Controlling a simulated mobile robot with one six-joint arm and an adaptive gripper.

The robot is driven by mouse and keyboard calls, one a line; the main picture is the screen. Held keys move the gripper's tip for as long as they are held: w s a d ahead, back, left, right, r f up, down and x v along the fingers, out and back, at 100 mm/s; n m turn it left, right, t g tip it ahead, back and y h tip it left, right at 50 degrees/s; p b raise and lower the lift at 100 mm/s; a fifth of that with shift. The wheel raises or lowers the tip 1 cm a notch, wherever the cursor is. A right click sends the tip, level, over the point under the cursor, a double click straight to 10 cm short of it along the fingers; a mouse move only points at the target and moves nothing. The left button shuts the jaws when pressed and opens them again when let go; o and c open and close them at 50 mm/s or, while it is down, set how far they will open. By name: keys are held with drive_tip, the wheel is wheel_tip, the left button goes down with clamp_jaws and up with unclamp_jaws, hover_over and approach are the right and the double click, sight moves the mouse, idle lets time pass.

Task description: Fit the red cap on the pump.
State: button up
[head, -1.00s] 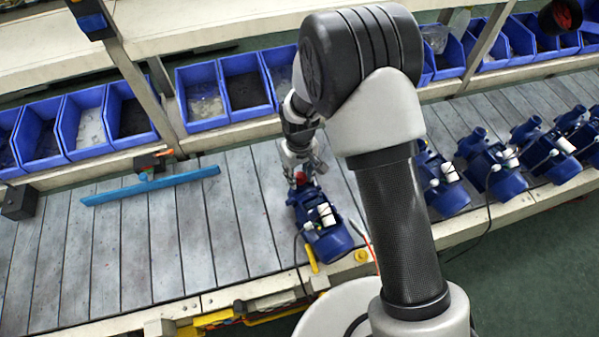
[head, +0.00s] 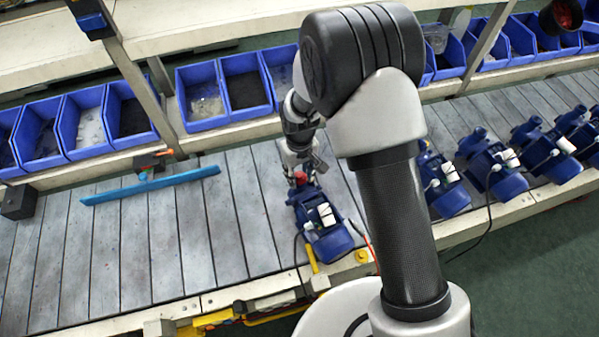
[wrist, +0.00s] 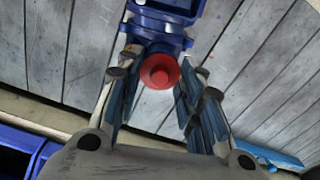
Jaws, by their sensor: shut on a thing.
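The blue pump (head: 328,238) stands on the grey slatted conveyor near its front edge, with a pale box on its side. Its blue body also shows at the top of the wrist view (wrist: 165,12). The red cap (wrist: 159,71) is between the fingers of my gripper (wrist: 161,80), at the near end of the pump's blue port. It shows as a small red spot in the head view (head: 300,178). My gripper is shut on the cap. I cannot tell whether the cap is seated on the port or just against it.
More blue pumps (head: 492,168) stand in a row on the right. Blue bins (head: 208,124) line the back shelf. A blue bar (head: 150,186) lies on the left of the conveyor, with free slats (head: 150,250) in front of it.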

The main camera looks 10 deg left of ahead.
drive_tip(key=shift+f+b, duration=0.45)
drive_tip(key=shift+f, duration=0.05)
drive_tip(key=o, duration=0.8)
drive_tip(key=shift+r, duration=0.1)
drive_tip(key=shift+s+r+p, duration=0.15)
drive_tip(key=shift+r+p, duration=1.75)
drive_tip(key=shift+r, duration=1.15)
drive_tip(key=r, duration=1.2)
drive_tip(key=shift+s+r, duration=0.1)
drive_tip(key=shift+s, duration=0.15)
drive_tip(key=shift+s+a, duration=0.15)
